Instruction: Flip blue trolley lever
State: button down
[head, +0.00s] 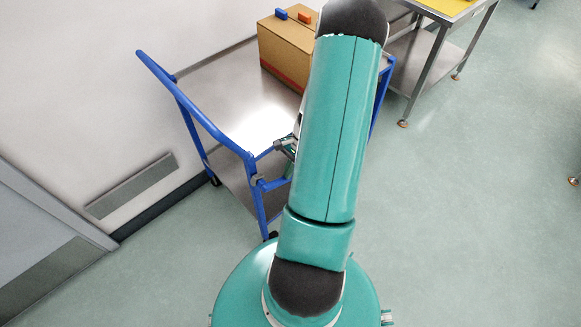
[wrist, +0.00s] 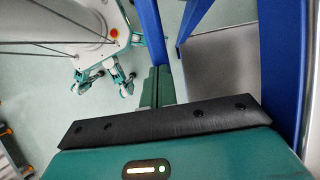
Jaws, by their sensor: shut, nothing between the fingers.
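The blue trolley (head: 214,128) stands against the wall, with a blue tube frame and steel shelves. Its blue posts also show in the wrist view (wrist: 283,60). A small part (head: 258,181) sits on the near blue frame beside my arm; I cannot tell for sure whether it is the lever. My gripper (head: 286,146) is at the near end of the trolley, mostly hidden behind my arm in the head view. In the wrist view its green fingers (wrist: 158,80) are together and empty, close beside a blue post; contact cannot be told.
A cardboard box (head: 284,52) with small blue and orange pieces on it stands at the trolley's far end. A steel table (head: 440,38) is behind at the right. A wall and door (head: 40,225) are at the left.

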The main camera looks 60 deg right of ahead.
jog(key=shift+f, duration=0.1)
jog(key=shift+f+y, duration=0.9)
jog(key=shift+y, duration=0.2)
jog(key=f+y, duration=0.1)
jog(key=a+f+t+y, duration=0.1)
jog(key=f+y, duration=0.1)
jog(key=shift+w+y, duration=0.1)
jog(key=shift+y, duration=0.2)
jog(key=shift+w+a+f+t+y, duration=0.2)
jog(key=shift+a+f+t+y, duration=0.1)
jog(key=shift+a+f+y, duration=0.6)
jog(key=shift+w+a+f+t+y, duration=0.15)
jog(key=shift+a+f+t+y, duration=0.15)
jog(key=shift+a+f+y, duration=0.6)
jog(key=shift+d+r, duration=0.2)
jog(key=shift+d, duration=0.05)
jog(key=shift+d, duration=0.1)
